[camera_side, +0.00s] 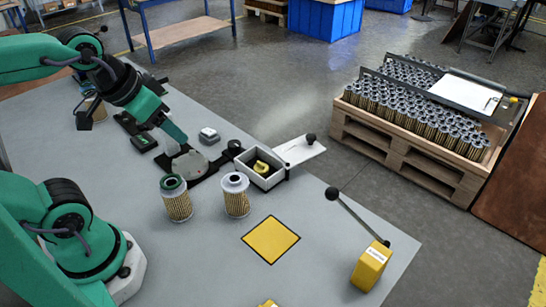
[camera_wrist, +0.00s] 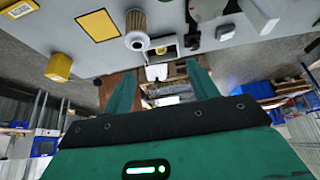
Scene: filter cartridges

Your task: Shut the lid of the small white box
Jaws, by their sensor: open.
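The small white box (camera_side: 250,177) stands near the table's far edge with its top open. A yellow item (camera_side: 261,167) lies inside it. Its white lid (camera_side: 300,150) is swung outward to the right, with a black knob (camera_side: 310,138) on its far end. The lid also shows in the wrist view (camera_wrist: 157,72), between my fingers but farther away. My gripper (camera_side: 180,137) is open and empty, above the table to the left of the box and apart from it. In the wrist view its two green fingers (camera_wrist: 161,70) are spread wide.
Two filter cartridges (camera_side: 177,199) (camera_side: 236,195) stand in front of the box. A round grey fixture (camera_side: 188,164) is to its left. A yellow block with a black-knobbed lever (camera_side: 370,265) stands at front right. A yellow square (camera_side: 271,239) marks otherwise clear table.

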